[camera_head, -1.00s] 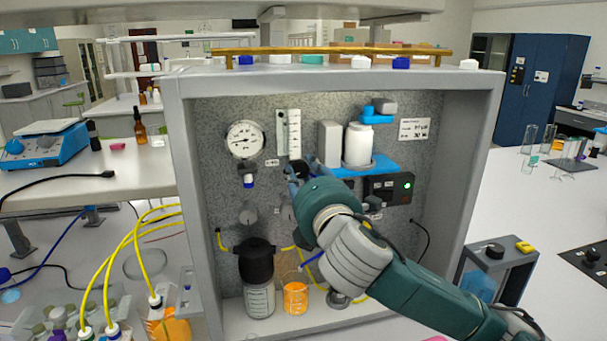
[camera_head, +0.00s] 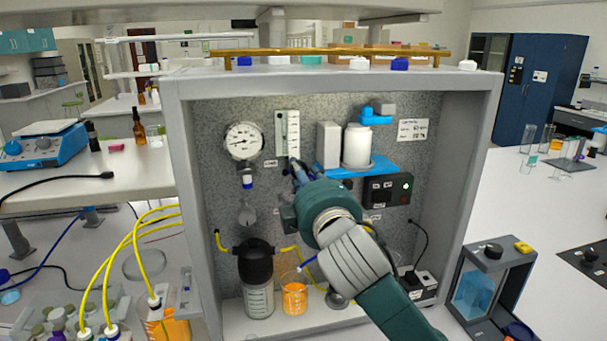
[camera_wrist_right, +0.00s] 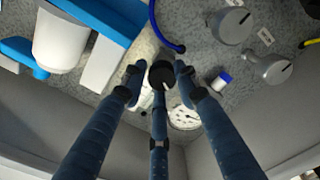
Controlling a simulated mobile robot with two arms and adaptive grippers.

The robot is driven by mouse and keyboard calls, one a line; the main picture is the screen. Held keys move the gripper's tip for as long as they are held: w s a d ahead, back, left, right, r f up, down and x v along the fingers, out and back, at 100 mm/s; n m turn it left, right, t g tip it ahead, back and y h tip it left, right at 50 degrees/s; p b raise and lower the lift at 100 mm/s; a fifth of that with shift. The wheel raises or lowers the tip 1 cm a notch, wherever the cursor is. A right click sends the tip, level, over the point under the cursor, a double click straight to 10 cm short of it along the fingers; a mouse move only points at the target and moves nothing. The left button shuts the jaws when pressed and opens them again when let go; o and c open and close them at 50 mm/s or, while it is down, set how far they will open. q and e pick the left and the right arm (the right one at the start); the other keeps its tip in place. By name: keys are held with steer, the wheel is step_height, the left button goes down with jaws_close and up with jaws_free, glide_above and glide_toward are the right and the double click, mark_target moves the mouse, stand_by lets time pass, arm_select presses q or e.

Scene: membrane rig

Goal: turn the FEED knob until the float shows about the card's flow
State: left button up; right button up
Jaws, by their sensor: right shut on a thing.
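The flowmeter (camera_head: 288,134), a clear upright tube with a scale, is on the rig's back panel. Its float is too small to read. The card (camera_head: 413,130) is at the panel's upper right; its text is not legible. In the right wrist view a black knob (camera_wrist_right: 162,74) with a white mark sits between my fingers. It seems to be the FEED knob below the flowmeter; its label is not readable. My right gripper (camera_head: 298,170) is shut on this knob, with fingers around it (camera_wrist_right: 158,77). In the head view the gripper hides the knob. My left gripper is not in view.
A round gauge (camera_head: 243,141) is left of the flowmeter. A blue shelf (camera_head: 380,165) with a white canister (camera_head: 357,146) is to the right. A black-lidded bottle (camera_head: 258,295) and an orange-filled beaker (camera_head: 294,296) stand below. Side walls enclose the rig.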

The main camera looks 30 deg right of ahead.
steer(key=shift+m, duration=1)
steer(key=o, duration=1.1)
steer(key=shift+w+f, duration=0.1)
steer(key=shift+w+d+f, duration=0.1)
steer(key=shift+w, duration=0.05)
step_height(320, 180, up, 10)
steer(key=shift+r, duration=0.1)
